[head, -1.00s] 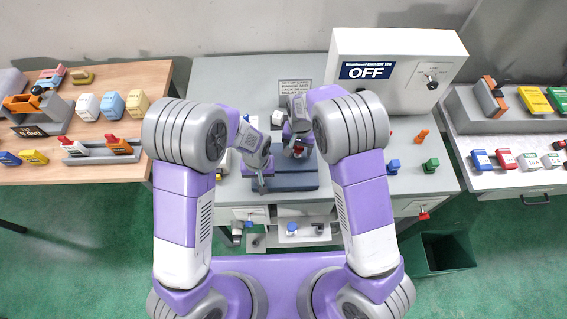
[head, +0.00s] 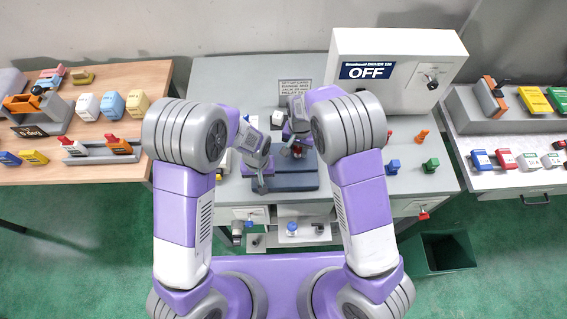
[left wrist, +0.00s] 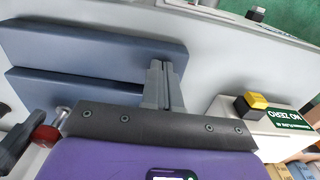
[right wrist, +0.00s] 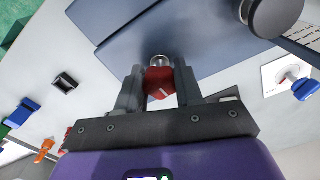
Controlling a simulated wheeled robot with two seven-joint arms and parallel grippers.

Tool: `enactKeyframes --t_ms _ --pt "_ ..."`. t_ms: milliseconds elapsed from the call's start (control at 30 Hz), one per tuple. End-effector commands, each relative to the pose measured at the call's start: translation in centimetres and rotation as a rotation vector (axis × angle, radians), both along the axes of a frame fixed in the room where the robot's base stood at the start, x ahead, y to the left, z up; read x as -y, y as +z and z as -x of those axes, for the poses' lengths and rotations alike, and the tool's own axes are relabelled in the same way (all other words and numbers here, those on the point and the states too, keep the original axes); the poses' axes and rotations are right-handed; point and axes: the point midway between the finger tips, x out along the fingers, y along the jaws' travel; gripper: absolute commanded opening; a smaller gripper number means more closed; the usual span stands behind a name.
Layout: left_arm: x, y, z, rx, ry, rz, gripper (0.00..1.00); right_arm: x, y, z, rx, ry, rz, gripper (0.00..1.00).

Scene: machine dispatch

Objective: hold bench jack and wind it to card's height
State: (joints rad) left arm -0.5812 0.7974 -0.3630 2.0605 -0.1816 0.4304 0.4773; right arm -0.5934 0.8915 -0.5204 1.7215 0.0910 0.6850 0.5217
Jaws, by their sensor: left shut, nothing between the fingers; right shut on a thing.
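The bench jack (head: 290,180) lies on the grey bench as blue-grey plates, one above the other; it also shows in the left wrist view (left wrist: 90,47) and right wrist view (right wrist: 180,30). Its red knob (right wrist: 160,84) sits between the fingers of my right gripper (right wrist: 160,95), which is shut on it. My left gripper (left wrist: 164,82) is shut and empty at the end of the jack plates; I cannot tell whether it touches them. In the head view my arms partly hide the jack. The setup card (head: 295,87) stands behind it, its text too small to read surely.
A white box marked OFF (head: 400,75) stands at the bench's back right. Small blue (head: 393,167) and green (head: 431,166) pieces stand to the jack's right. Side tables hold coloured items. A dark green bin (head: 448,252) stands on the floor at right.

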Motion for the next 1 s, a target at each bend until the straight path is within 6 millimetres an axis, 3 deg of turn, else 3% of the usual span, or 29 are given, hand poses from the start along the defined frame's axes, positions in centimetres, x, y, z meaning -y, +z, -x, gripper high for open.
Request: enactKeyframes --t_ms 200,633,1000 --pt "-0.20 -0.47 0.46 -0.014 0.001 -0.006 0.00 0.04 -0.07 0.00 0.000 -0.289 0.002 0.11" --pt "-0.22 -0.48 0.45 -0.014 0.001 -0.007 0.00 0.06 -0.04 -0.02 0.000 -0.386 0.002 0.11" --pt "-0.24 -0.48 0.45 -0.014 0.001 -0.007 0.00 0.06 -0.05 -0.02 0.000 -0.786 0.001 0.11"
